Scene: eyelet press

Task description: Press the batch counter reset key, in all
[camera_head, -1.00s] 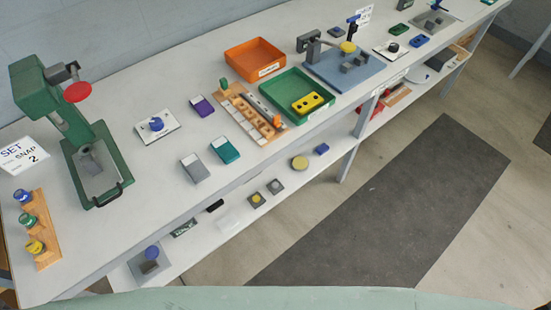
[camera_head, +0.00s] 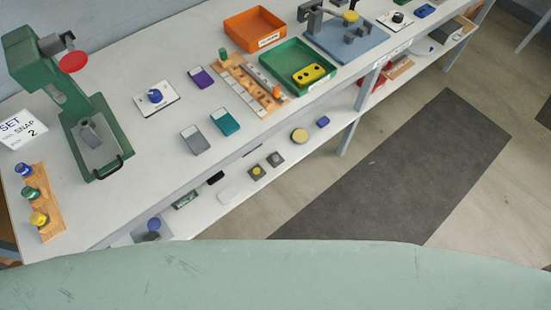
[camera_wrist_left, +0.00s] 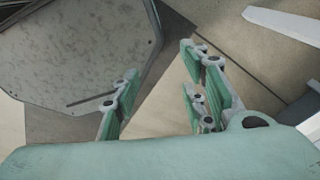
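No part is clearly marked as the batch counter reset key at this size. On the lower shelf, a small dark panel with light markings (camera_head: 186,200) lies beside a black block (camera_head: 215,178). Two small square grey pieces lie further right, one with a yellow round top (camera_head: 257,172) and one with a grey round top (camera_head: 275,158). I cannot tell whether any of these is the key. My left gripper (camera_wrist_left: 158,80) shows in the left wrist view, its fingers apart with nothing between them, above the floor. Neither gripper shows in the head view.
The white bench holds a green press (camera_head: 65,105), a wooden stand with knobs (camera_head: 49,222), a blue-knobbed plate (camera_head: 156,98), an orange tray (camera_head: 236,38) and a green tray (camera_head: 278,82). Open floor with a dark mat (camera_head: 400,165) lies right of the bench.

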